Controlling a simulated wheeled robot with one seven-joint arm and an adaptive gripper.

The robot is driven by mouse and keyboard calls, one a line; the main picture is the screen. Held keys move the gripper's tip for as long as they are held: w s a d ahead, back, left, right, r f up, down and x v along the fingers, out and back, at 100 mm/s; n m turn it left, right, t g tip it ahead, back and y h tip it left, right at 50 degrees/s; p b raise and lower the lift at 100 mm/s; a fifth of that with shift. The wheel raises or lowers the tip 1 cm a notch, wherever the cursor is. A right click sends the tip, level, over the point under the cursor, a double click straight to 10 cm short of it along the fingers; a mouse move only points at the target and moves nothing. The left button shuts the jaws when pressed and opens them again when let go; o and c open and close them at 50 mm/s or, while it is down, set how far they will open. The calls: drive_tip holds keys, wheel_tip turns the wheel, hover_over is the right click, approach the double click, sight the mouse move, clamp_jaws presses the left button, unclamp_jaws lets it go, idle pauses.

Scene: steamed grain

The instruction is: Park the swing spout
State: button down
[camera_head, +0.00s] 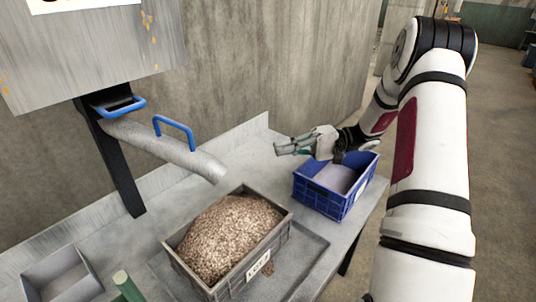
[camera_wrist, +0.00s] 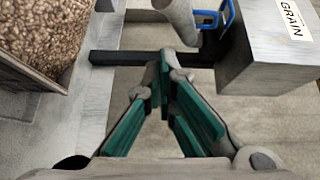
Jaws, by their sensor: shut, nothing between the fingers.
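In the wrist view, part of the spout (camera_wrist: 182,15) and a blue handle (camera_wrist: 226,15) show at the top, beyond the fingers. My gripper (camera_head: 278,147) is shut and empty, right of the spout end and apart from it, above the bench near the blue crate. Its green-padded fingers (camera_wrist: 170,72) meet at the tips in the wrist view.
The grey hopper (camera_head: 90,50) hangs at upper left, with a second blue handle (camera_head: 122,107) below it and a black post (camera_head: 112,165). A grain-filled crate (camera_head: 183,268) sits in a tray. A blue crate (camera_head: 320,197) is at right, a grey bin (camera_head: 85,290) at lower left.

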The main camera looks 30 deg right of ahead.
drive_tip(key=s+p+x, duration=0.2)
drive_tip(key=x, duration=0.9)
drive_tip(key=shift+s+a, duration=0.35)
drive_tip(key=shift+a, duration=0.25)
drive_tip(key=shift+f, duration=0.1)
